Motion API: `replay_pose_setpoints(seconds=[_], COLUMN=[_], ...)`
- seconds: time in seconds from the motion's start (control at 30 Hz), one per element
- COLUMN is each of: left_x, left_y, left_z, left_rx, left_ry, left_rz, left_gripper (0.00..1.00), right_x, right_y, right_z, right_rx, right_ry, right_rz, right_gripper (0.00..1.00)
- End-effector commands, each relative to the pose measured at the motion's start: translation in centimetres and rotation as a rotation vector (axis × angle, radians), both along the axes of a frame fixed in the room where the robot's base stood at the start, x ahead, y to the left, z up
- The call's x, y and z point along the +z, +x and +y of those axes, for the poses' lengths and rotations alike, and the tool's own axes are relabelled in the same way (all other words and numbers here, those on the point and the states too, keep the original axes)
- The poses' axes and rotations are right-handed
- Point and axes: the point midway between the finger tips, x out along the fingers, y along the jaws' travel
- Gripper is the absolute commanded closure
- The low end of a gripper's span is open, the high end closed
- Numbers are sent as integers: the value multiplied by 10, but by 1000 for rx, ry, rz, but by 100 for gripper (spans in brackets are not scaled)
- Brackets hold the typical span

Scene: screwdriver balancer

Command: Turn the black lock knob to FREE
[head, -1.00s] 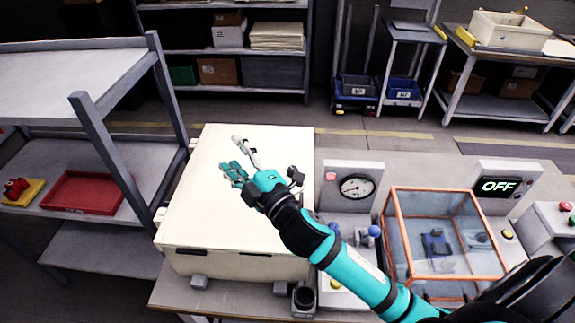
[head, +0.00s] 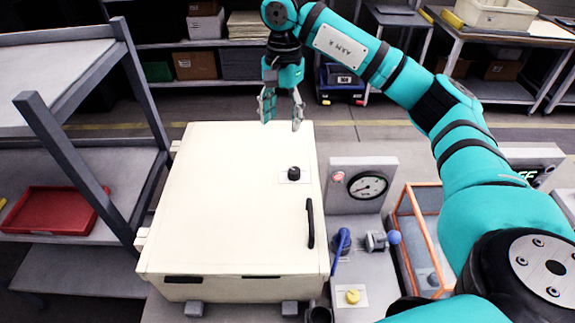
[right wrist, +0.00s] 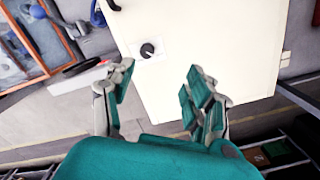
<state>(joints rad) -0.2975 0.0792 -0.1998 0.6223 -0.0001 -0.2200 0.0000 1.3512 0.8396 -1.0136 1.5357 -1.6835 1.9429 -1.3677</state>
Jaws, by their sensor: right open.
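The black lock knob (head: 294,173) sits on a small white plate on the cream cabinet's (head: 222,220) large face, near its right side. It also shows in the right wrist view (right wrist: 147,50), beyond the fingers, with a pale pointer mark on it; the plate's lettering is too small to read. A black bar handle (head: 310,223) is on the same face, nearer me. My right gripper (head: 281,114) is open and empty, past the far edge of the cabinet, apart from the knob, with its fingers pointing down in the head view. My left gripper is not in view.
A gauge panel (head: 348,205), blue-handled valves (head: 341,247) and a yellow knob (head: 352,296) stand right of the cabinet. An orange-framed clear box (head: 402,228) is farther right. A shelf rack with a red tray (head: 57,212) stands at left.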

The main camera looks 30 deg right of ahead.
Motion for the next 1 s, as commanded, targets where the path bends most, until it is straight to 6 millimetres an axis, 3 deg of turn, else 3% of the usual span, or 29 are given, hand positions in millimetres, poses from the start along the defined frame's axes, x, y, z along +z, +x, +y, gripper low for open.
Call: replay_pose_setpoints(seconds=[0.1,0.27,0.67,1.0], left_x=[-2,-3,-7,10], left_y=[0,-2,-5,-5], left_z=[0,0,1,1], left_rx=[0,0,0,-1], left_ry=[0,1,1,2], left_rz=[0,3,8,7], left_gripper=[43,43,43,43], right_x=[7,-6,-81,-142], right_y=[-4,-6,-10,-13], right_z=[-21,-23,-23,-25], right_rx=[-7,-6,-7,-8], right_ry=[-67,-75,-69,-71], right_rz=[19,26,27,25], right_gripper=[46,46,46,46])
